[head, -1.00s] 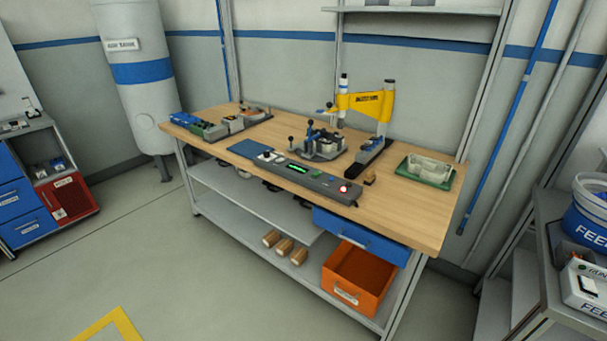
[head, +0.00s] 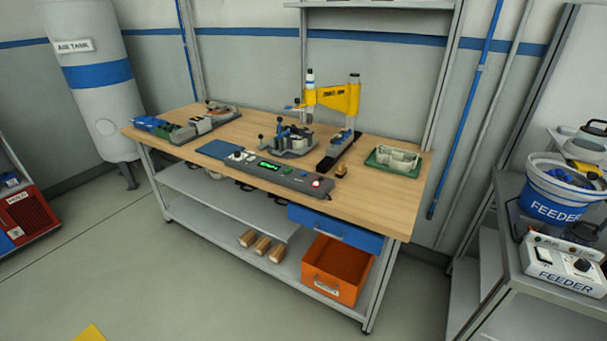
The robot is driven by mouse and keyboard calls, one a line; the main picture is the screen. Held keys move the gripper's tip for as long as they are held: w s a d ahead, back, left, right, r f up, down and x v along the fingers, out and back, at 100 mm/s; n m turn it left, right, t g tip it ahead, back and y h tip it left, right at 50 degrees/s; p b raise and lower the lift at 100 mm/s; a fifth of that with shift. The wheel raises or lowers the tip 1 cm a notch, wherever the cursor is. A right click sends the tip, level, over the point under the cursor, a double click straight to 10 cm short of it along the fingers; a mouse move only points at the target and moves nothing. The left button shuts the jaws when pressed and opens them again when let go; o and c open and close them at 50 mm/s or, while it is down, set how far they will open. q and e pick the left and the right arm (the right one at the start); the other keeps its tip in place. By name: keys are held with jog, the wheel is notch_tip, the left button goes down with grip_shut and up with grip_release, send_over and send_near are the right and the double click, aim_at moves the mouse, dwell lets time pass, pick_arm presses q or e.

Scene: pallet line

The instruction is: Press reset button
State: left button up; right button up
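A long grey control panel (head: 275,176) lies along the front edge of the wooden workbench (head: 376,208). It has a lit green display (head: 269,165), small white controls toward its left end, and a red button (head: 316,183) with a pale surround near its right end. Which control is the reset button cannot be read at this size. Neither of my grippers shows in the head view.
A yellow press (head: 332,97), a clamp fixture (head: 288,138) and a green tray (head: 394,161) stand on the bench. An orange bin (head: 336,269) sits on its lower shelf. A feeder cart stands at right, an air tank (head: 92,75) at left.

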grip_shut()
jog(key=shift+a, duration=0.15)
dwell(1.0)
